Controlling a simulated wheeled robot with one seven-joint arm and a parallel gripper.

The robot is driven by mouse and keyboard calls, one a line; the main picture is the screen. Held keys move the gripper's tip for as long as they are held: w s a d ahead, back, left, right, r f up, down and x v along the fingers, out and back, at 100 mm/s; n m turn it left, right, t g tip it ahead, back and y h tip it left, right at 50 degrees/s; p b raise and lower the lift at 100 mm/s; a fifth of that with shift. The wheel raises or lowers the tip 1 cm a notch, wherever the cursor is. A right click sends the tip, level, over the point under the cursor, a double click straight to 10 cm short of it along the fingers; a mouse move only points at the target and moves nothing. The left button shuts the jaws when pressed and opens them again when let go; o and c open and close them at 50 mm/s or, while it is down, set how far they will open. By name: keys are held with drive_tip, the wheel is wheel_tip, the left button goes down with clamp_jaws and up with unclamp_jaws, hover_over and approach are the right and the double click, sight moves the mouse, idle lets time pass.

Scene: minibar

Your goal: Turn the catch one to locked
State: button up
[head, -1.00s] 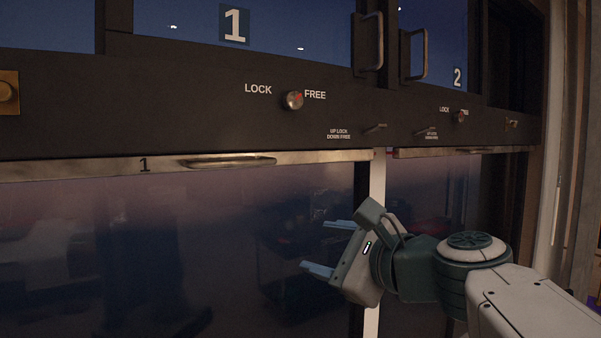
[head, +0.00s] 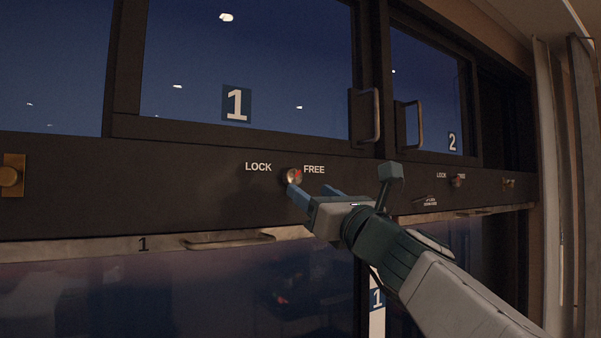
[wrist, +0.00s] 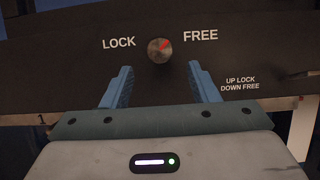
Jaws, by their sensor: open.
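Catch one is a round metal knob (head: 294,176) with a red mark, set in the dark panel between the words LOCK and FREE. Its red mark points up and right, toward FREE. It also shows in the wrist view (wrist: 159,50), ahead of and between the fingers. My gripper (head: 316,192) is open, with its blue fingers just below and right of the knob in the head view. In the wrist view my gripper (wrist: 160,85) has one finger on each side, with the knob beyond the tips. I see no contact with the knob.
Upper window 1 (head: 250,65) has a vertical handle (head: 376,115). Below the panel is a lower door with a bar handle (head: 229,240). A second knob (head: 458,181) is at the right. A brass fitting (head: 11,175) is at the left.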

sight(295, 181)
drive_tip(key=p+x, duration=0.1)
drive_tip(key=x, duration=0.4)
drive_tip(key=shift+w+a+r+p, duration=0.15)
drive_tip(key=shift+w+a+p, duration=0.05)
drive_tip(key=shift+w+p, duration=0.15)
drive_tip(key=shift+s, duration=0.1)
drive_tip(key=c, duration=1)
